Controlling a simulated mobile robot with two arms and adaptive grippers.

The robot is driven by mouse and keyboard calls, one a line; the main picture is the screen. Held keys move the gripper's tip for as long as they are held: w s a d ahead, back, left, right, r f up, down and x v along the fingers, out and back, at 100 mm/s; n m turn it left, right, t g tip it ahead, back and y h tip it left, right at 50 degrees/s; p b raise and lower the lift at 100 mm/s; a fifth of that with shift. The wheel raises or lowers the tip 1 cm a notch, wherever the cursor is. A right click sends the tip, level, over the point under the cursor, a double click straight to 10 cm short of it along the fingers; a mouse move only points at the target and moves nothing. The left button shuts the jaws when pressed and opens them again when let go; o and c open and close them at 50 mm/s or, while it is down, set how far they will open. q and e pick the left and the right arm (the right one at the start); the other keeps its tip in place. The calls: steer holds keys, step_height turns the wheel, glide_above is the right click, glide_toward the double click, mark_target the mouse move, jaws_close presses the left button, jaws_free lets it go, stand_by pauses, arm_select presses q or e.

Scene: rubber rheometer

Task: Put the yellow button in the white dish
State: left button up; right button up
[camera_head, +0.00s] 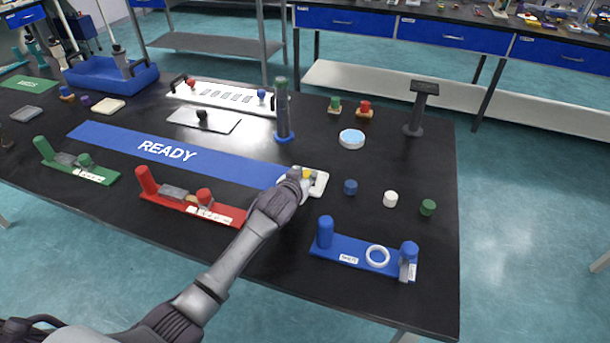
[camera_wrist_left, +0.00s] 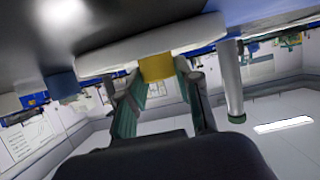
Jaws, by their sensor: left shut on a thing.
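The yellow button (camera_head: 307,173) is a small block between the fingers of my left gripper (camera_head: 301,176). It also shows in the left wrist view (camera_wrist_left: 157,67), with the fingers shut on it. The white dish (camera_head: 320,187) is low with rounded corners and lies on the black table, partly hidden by my gripper. In the left wrist view, which looks upside down, the dish (camera_wrist_left: 110,52) lies directly behind the button. The button is over the dish or against it; I cannot tell whether it touches. My right gripper is not in view.
Blue (camera_head: 350,187), white (camera_head: 390,199) and green (camera_head: 428,207) buttons stand right of the dish. A round white-and-blue container (camera_head: 351,139) and a dark post (camera_head: 282,105) are behind. A blue holder (camera_head: 340,249) with a white ring is in front. The table's right corner is clear.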

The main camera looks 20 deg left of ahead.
arm_select(q)
steer(key=shift+s+d+f+b, duration=0.1)
steer(key=shift+s+f+b, duration=0.2)
steer(key=shift+f, duration=0.35)
steer(key=o, duration=0.9)
steer(key=shift+f, duration=0.15)
steer(key=shift+o, duration=0.4)
steer(key=shift+r, duration=0.25)
steer(key=v, duration=0.4)
steer(key=r+v, duration=0.1)
steer(key=v, duration=0.3)
steer(key=p+v, duration=0.1)
steer(key=v, duration=0.3)
steer(key=shift+w+r, duration=0.15)
steer(key=shift+w, duration=0.1)
